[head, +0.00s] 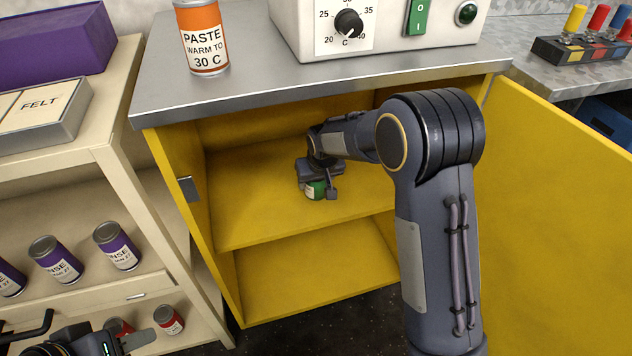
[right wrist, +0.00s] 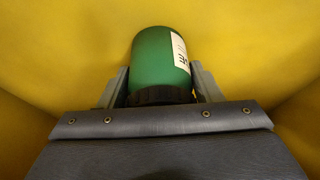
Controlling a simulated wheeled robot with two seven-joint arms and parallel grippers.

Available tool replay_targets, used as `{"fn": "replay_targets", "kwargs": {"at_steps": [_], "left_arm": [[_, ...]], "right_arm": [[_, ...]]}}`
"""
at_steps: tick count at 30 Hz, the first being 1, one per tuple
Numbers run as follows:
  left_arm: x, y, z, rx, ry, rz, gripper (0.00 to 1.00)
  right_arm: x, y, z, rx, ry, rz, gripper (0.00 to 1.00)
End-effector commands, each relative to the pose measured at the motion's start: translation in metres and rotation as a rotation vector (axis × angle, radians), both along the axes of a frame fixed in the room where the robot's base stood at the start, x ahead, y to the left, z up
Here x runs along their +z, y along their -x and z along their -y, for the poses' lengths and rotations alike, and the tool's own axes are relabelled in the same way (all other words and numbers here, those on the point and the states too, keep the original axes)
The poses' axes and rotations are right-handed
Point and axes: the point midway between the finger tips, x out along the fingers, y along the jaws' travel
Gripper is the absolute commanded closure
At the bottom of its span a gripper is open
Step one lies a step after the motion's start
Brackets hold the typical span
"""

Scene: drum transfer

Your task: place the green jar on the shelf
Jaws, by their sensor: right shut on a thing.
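The green jar (head: 315,190) is inside the open yellow cabinet, at the upper shelf (head: 260,215). My right gripper (head: 318,186) reaches into the cabinet and is shut on the jar. In the right wrist view the jar (right wrist: 160,62) lies between the two fingers (right wrist: 160,88), with its white label to the right and a dark end toward the gripper. I cannot tell whether the jar touches the shelf. My left gripper (head: 128,345) is at the bottom left, partly cut off by the frame edge, and its jaws are not clear.
The yellow door (head: 560,200) stands open at the right. An orange paste can (head: 203,38) and a control box (head: 380,25) are on the cabinet top. A cream rack (head: 120,170) with purple and red cans stands left. The lower shelf (head: 310,280) is bare.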

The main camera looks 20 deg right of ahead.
Motion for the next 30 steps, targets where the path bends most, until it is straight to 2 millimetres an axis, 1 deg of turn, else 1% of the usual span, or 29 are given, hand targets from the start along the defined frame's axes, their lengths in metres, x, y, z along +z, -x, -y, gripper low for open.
{"fn": "replay_targets", "kwargs": {"at_steps": [4, 8, 9, 13, 14, 20, 23, 26, 29, 30], "left_arm": [[0.001, 0.000, 0.000, 0.000, 0.000, 0.000, 0.64], [-0.001, 0.000, 0.000, 0.000, 0.000, 0.001, 0.64], [0.000, 0.000, 0.000, 0.000, 0.000, 0.001, 0.64], [0.000, 0.000, 0.000, 0.000, 0.000, 0.001, 0.64], [0.000, 0.000, 0.000, 0.000, 0.000, 0.001, 0.64], [0.000, 0.000, 0.000, 0.000, 0.000, 0.001, 0.64], [0.002, 0.000, 0.000, 0.000, 0.000, 0.001, 0.64], [0.006, 0.000, 0.000, 0.000, 0.000, 0.001, 0.64], [0.014, 0.000, 0.000, 0.000, 0.000, 0.001, 0.64], [0.017, 0.000, 0.000, 0.000, 0.000, 0.001, 0.64]], "right_arm": [[0.002, 0.000, 0.000, 0.000, 0.000, 0.002, 0.67], [-0.002, 0.000, 0.000, -0.001, 0.000, 0.002, 0.67], [-0.001, 0.000, 0.000, -0.001, 0.000, 0.002, 0.38], [-0.001, 0.000, 0.000, -0.001, 0.000, 0.001, 0.21], [-0.001, 0.000, 0.000, -0.001, 0.000, 0.001, 0.19], [-0.001, 0.000, 0.000, -0.001, 0.000, 0.001, 0.19], [0.002, 0.000, 0.000, -0.001, 0.000, 0.002, 0.19], [0.012, 0.003, 0.000, 0.000, -0.001, 0.003, 0.19], [0.030, 0.009, 0.000, -0.001, -0.003, 0.005, 0.19], [0.039, 0.012, 0.000, -0.001, -0.003, 0.005, 0.19]]}}
